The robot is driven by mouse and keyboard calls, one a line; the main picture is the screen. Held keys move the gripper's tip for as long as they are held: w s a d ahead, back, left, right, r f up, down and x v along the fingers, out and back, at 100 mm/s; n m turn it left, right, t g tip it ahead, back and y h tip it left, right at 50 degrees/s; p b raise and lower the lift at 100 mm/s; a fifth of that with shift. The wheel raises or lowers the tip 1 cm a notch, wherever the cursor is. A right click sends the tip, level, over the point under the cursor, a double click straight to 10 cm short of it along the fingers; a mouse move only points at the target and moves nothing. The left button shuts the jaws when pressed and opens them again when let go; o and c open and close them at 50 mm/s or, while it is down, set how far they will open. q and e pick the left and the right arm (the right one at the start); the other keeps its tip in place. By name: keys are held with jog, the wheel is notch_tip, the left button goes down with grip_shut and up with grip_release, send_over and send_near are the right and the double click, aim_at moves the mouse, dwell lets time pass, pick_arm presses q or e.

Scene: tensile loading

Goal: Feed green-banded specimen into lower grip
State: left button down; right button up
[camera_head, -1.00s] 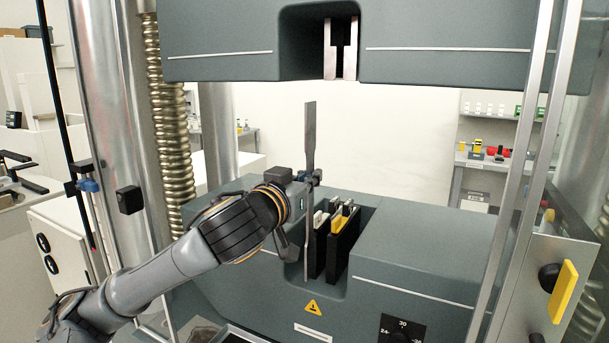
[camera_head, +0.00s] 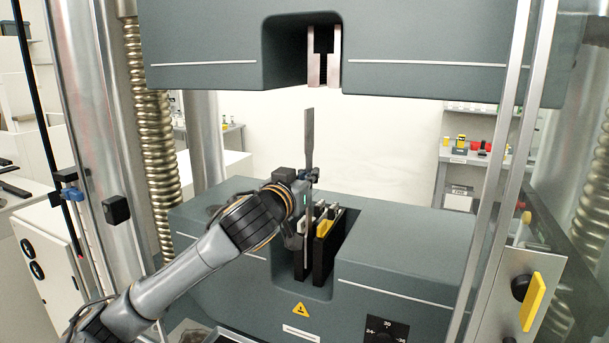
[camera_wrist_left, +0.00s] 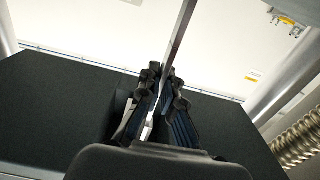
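My left gripper (camera_head: 308,181) is shut on a flat grey specimen (camera_head: 309,135), which stands upright. The left wrist view also shows the specimen (camera_wrist_left: 180,38) rising from between the gripper's fingers (camera_wrist_left: 162,92). The lower grip (camera_head: 323,258) has black jaws with grey and yellow parts, in the recess of the lower block. The specimen's lower part overlaps the left side of these jaws in the head view; I cannot tell whether it is between them. The upper grip (camera_head: 334,58) hangs above and to the right of the specimen's top. My right gripper is not in view.
The dark grey lower block (camera_head: 410,245) surrounds the recess, and the upper block (camera_head: 430,55) overhangs it. Metal columns (camera_head: 95,110) stand at the sides. A yellow handle (camera_head: 532,301) sits at the right. A space is open between specimen top and upper grip.

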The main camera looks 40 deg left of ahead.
pick_arm(q)
jog(key=p+x, duration=0.4)
jog(key=x, duration=0.7)
jog(key=shift+w, duration=0.2)
dwell(0.6)
jog(key=shift+a+f, duration=0.15)
jog(key=shift+f, duration=0.15)
dwell(1.5)
jog(key=c, duration=1.4)
grip_release()
jog(key=shift+c, duration=0.2)
jog(key=v, duration=1.2)
jog(key=shift+f, duration=0.1)
